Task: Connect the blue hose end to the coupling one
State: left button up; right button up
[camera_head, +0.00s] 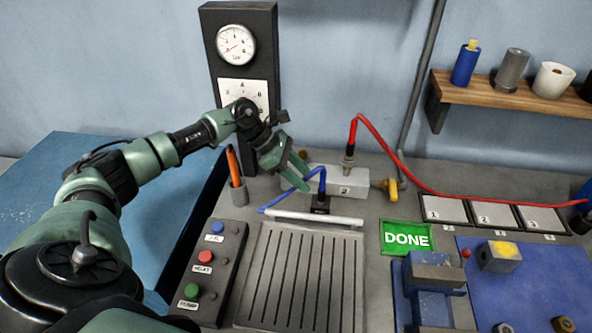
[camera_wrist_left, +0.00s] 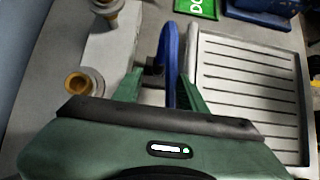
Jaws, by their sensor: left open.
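The blue hose (camera_head: 292,194) lies over the bench, its end bending down into a small dark holder (camera_head: 320,205) in front of the grey block (camera_head: 358,177). My left gripper (camera_head: 302,174) is open just left of that end. In the left wrist view, the blue hose (camera_wrist_left: 168,50) shows between its open fingers (camera_wrist_left: 163,95); I cannot tell whether they touch it. The red hose (camera_head: 353,132) joins the coupling above label 2.
A slotted grey tray (camera_head: 305,280) lies in front. A button box (camera_head: 208,270) and pen cup (camera_head: 237,192) stand left. A green DONE sign (camera_head: 406,238) and blue vise (camera_head: 432,285) are right.

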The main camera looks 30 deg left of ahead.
pick_arm(q)
jog(key=b+x, duration=0.1)
jog(key=x, duration=0.2)
jog(key=shift+w+d+f+b, duration=0.1)
jog(key=shift+f+b, duration=0.25)
jog(key=shift+b, duration=0.05)
jog(key=shift+b+x, duration=0.7)
jog(key=shift+x, duration=0.25)
jog(key=shift+b, duration=0.3)
jog(key=shift+d+r, duration=0.1)
grip_shut()
